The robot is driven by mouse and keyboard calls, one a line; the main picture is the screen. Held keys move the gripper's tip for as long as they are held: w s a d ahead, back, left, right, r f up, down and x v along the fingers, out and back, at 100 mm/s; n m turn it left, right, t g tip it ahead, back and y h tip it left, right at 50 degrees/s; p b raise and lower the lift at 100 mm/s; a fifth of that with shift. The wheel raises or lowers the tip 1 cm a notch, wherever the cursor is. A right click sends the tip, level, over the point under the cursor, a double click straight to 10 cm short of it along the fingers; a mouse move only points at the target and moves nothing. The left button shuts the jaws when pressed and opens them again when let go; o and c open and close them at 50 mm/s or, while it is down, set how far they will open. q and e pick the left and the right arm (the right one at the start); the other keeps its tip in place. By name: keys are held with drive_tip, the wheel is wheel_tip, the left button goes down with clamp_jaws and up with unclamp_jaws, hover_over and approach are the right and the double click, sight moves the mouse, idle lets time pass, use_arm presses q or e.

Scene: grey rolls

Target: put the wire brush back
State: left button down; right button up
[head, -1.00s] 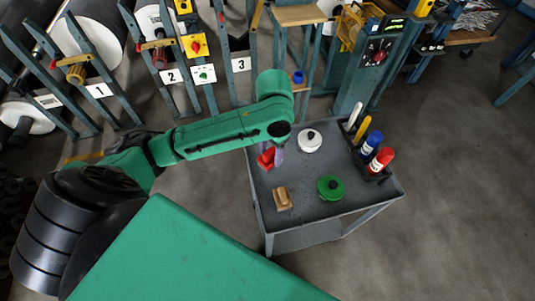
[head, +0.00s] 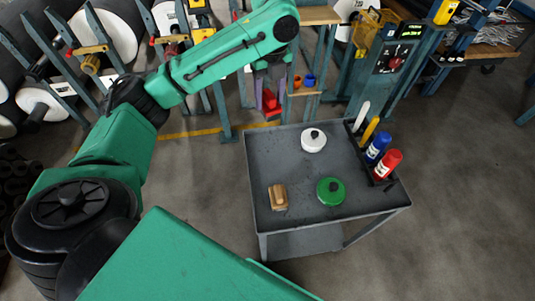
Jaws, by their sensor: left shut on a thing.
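My left gripper (head: 268,93) is shut on a small red thing (head: 271,108), held in the air beyond the far left corner of the grey cart. The red thing is small and partly hidden by the fingers, so I cannot tell whether it is the wire brush. A brown, wood-coloured block (head: 277,197) lies on the cart's left front part. It could be a brush, but no bristles show clearly. My right gripper is not in view.
The grey cart (head: 262,160) also bears a white round thing (head: 314,140), a green round thing (head: 330,191) and a rack with a blue bottle (head: 377,148) and a red bottle (head: 387,165). Behind stands a small wooden shelf (head: 304,91) with orange and blue cups.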

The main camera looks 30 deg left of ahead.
sight(268, 113)
use_arm(q)
drive_tip(key=m, duration=0.1)
drive_tip(key=r, duration=0.1)
drive_tip(key=m, duration=0.1)
drive_tip(key=shift+w+a+r+m, duration=0.25)
drive_tip(key=shift+m, duration=0.05)
drive_tip(key=shift+b, duration=0.3)
wheel_tip(268, 113, down, 4)
drive_tip(key=shift+s+r+m+b, duration=0.1)
drive_tip(key=shift+r+m+b, duration=0.15)
drive_tip(key=shift+b, duration=0.45)
wheel_tip(268, 113, down, 16)
drive_tip(key=shift+f, duration=0.15)
drive_tip(key=shift+p, duration=0.3)
drive_tip(key=shift+c, duration=1)
unclamp_jaws()
drive_tip(key=shift+f, duration=0.1)
drive_tip(key=shift+a, duration=0.1)
wheel_tip(268, 113, up, 12)
drive_tip(key=shift+r, duration=0.2)
